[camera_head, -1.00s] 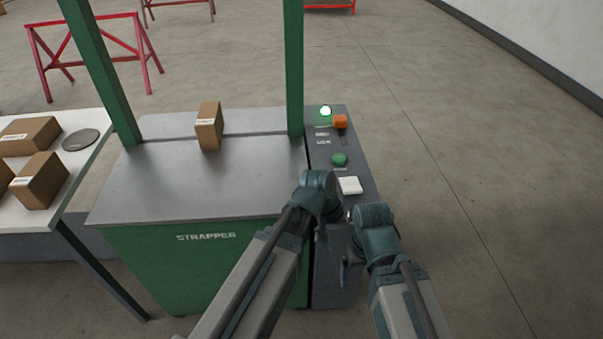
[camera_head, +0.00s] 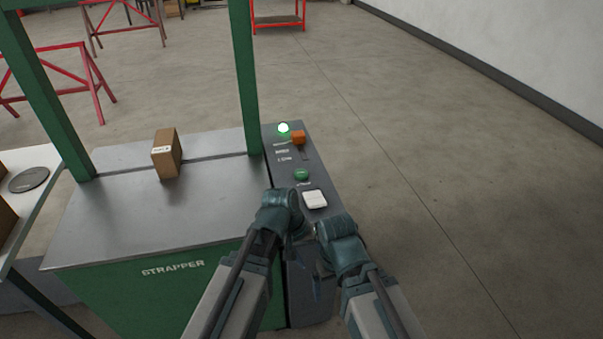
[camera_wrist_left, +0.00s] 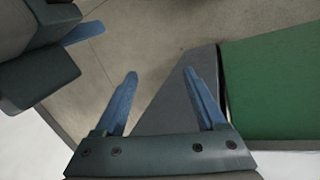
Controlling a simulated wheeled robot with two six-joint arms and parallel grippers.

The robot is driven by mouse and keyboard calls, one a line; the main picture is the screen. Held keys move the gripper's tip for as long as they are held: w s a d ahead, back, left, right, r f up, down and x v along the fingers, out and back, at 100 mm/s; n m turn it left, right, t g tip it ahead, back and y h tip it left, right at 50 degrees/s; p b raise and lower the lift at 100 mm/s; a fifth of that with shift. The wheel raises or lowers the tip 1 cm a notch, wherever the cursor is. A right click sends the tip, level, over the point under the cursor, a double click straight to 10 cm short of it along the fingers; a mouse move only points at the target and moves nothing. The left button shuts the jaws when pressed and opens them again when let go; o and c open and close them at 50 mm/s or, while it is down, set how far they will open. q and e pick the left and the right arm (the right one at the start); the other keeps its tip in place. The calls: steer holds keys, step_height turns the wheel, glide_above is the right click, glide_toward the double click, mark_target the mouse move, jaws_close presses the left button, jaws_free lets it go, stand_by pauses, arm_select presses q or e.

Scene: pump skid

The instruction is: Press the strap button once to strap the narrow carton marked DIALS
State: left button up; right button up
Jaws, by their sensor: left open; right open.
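A narrow brown carton (camera_head: 166,157) stands upright on the strapper's metal top (camera_head: 120,215), inside the green arch. Its white label is too small to read surely. On the grey side panel (camera_head: 322,171) are a round green button (camera_head: 301,175) and a square white button (camera_head: 315,200); their lettering is unclear. My left gripper (camera_wrist_left: 160,72) is open and empty, pointing down beside the panel's near end; its fingers are mostly hidden in the head view. My right gripper is beside it, largely hidden below its wrist; one blue finger (camera_wrist_left: 85,33) shows in the left wrist view.
A lit lamp (camera_head: 284,128) and an orange switch (camera_head: 298,138) sit at the panel's far end. A white table (camera_head: 45,190) with a grey disc (camera_head: 29,179) stands at left. Red trestles (camera_head: 85,80) stand behind. The floor right of the panel is clear.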

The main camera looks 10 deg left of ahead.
arm_select(q)
jaws_close()
stand_by(1.4)
